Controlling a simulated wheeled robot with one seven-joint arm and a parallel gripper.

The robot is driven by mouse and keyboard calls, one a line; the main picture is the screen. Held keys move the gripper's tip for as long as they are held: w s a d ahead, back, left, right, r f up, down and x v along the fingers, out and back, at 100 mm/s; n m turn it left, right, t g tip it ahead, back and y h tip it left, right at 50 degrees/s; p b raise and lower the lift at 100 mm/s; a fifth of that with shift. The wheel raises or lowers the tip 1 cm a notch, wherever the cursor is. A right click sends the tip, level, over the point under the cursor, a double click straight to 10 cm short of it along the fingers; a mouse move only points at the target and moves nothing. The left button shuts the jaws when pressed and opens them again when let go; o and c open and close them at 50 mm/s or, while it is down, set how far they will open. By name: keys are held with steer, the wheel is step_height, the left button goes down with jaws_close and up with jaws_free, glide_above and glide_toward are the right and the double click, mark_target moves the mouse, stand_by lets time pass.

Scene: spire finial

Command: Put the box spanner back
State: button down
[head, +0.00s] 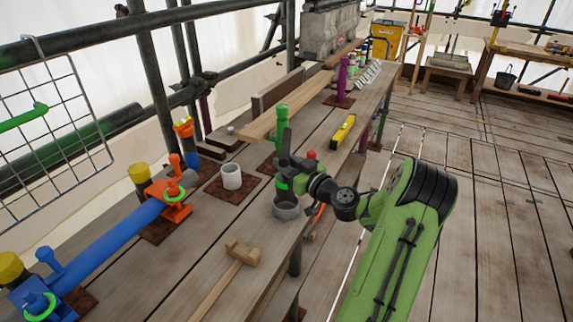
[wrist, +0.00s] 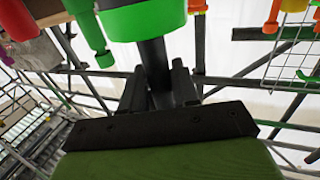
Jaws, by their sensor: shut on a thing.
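My gripper (head: 285,162) is over the plank bench in the head view, shut on a dark bar. In the wrist view the fingers (wrist: 158,92) close around this dark bar (wrist: 154,62), which runs up to a bright green round part (wrist: 145,20). I take the bar to be the box spanner, but its ends are not clear. In the head view a green post (head: 282,113) stands close behind the gripper, partly hidden. I cannot tell whether the bar touches it.
A grey pot (head: 286,208) is below the gripper. A blue tube (head: 115,243) with an orange clamp (head: 170,198) is at left, near a wire rack (head: 85,100).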

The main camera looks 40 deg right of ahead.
steer(key=shift+f+b, duration=3.5)
steer(key=shift+b, duration=0.45)
steer(key=shift+c, duration=0.8)
jaws_free()
steer(key=shift+f+b, duration=0.65)
steer(key=shift+b, duration=0.35)
steer(key=s, duration=0.9)
steer(key=shift+a, duration=0.1)
